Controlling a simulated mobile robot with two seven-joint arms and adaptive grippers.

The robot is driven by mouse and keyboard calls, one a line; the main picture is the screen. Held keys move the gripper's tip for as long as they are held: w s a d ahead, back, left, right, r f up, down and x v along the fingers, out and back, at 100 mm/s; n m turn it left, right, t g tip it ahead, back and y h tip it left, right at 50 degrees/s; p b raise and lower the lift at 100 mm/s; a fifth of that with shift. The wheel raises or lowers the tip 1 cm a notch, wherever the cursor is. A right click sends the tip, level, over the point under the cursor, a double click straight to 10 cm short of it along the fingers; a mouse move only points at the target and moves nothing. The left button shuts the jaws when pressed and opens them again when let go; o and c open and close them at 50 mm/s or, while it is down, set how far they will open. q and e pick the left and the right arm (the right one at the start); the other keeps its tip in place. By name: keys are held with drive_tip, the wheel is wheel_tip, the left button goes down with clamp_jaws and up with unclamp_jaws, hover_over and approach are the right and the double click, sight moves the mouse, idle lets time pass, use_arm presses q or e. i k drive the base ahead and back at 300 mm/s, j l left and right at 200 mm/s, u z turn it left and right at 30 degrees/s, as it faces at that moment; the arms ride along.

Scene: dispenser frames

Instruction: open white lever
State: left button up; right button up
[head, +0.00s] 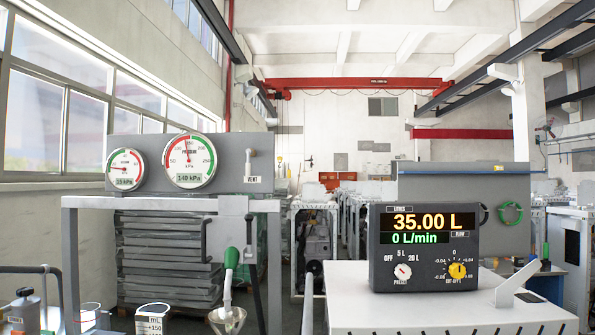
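A white lever (517,284) stands on the top of a white cabinet (440,312) at the lower right. It is tilted, with its free end pointing up and to the right. A dark patch (530,296) lies beside its base. A small pale lever (248,160) is on the grey gauge panel, above a VENT label. Neither of my grippers shows in the head view.
A black display box (422,246) on the cabinet reads 35.00 L and 0 L/min. Two round gauges (190,160) sit on the panel at left. A green-handled nozzle (230,262) points into a funnel (227,318). A measuring jug (152,318) stands at lower left.

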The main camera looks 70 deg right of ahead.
sight(248, 166)
drive_tip(key=z, duration=0.45)
drive_tip(key=l+z, duration=0.1)
drive_tip(key=z, duration=0.4)
drive_tip(key=i+z, duration=0.1)
drive_tip(key=z, duration=0.35)
drive_tip(key=i+z, duration=0.1)
drive_tip(key=z, duration=0.35)
drive_tip(key=i+z, duration=0.2)
drive_tip(key=i, duration=0.25)
drive_tip(key=i+j+z, duration=0.15)
drive_tip(key=j, duration=0.35)
drive_tip(key=i+j+z, duration=0.15)
drive_tip(key=j, duration=0.35)
drive_tip(key=j+z, duration=0.2)
drive_tip(key=j, duration=0.3)
